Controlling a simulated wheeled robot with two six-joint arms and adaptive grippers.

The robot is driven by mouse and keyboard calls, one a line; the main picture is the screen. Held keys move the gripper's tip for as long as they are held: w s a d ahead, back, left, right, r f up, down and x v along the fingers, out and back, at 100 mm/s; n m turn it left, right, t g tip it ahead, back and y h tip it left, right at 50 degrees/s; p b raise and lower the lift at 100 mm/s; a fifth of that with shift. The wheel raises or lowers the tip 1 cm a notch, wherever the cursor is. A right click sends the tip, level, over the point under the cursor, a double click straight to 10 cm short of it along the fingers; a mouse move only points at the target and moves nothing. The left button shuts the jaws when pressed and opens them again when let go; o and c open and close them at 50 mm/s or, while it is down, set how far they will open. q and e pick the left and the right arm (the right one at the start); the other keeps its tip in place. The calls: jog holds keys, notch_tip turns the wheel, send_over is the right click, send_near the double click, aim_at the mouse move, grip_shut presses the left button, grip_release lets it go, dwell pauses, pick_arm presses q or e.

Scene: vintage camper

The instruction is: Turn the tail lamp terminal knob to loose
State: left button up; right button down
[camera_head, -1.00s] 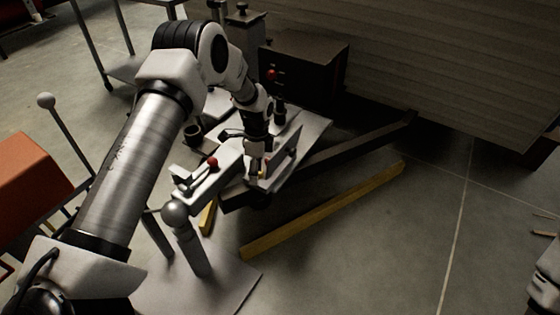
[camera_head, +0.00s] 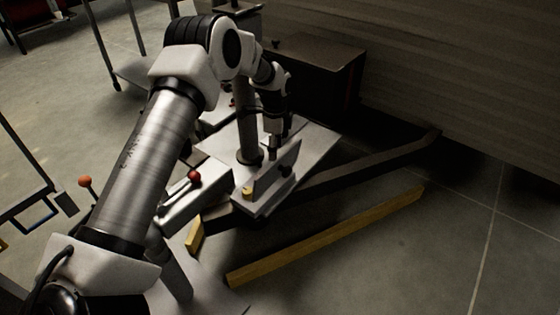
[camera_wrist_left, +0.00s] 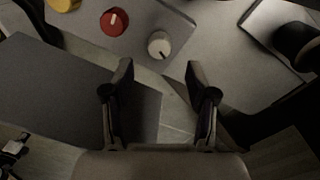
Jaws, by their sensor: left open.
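A grey panel in the left wrist view (camera_wrist_left: 190,28) carries a white knob (camera_wrist_left: 159,45), a red knob (camera_wrist_left: 114,22) and a yellow knob (camera_wrist_left: 63,4) cut by the top edge. Each of the white and red knobs has a pointer mark. No label shows, so I cannot tell which is the tail lamp terminal knob. My left gripper (camera_wrist_left: 157,75) is open and empty, its fingertips just below the white knob in the picture, apart from it. In the head view my left gripper (camera_head: 273,152) is beside a small upright plate (camera_head: 276,172) on the trailer tongue. My right gripper is out of view.
A red-balled lever (camera_head: 194,176) stands on the hitch near my left arm. A dark box (camera_head: 318,70) sits behind. A yellow beam (camera_head: 325,238) lies on the floor. In the wrist view a dark round fitting (camera_wrist_left: 296,42) is at right. Floor at front right is clear.

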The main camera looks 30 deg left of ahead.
pick_arm(q)
notch_tip(320, 180, down, 7)
jog(key=shift+s+r+b, duration=0.1)
jog(key=shift+r+b, duration=0.1)
jog(key=shift+b, duration=0.8)
jog(key=shift+d, duration=0.1)
grip_shut()
jog(key=shift+r, duration=0.1)
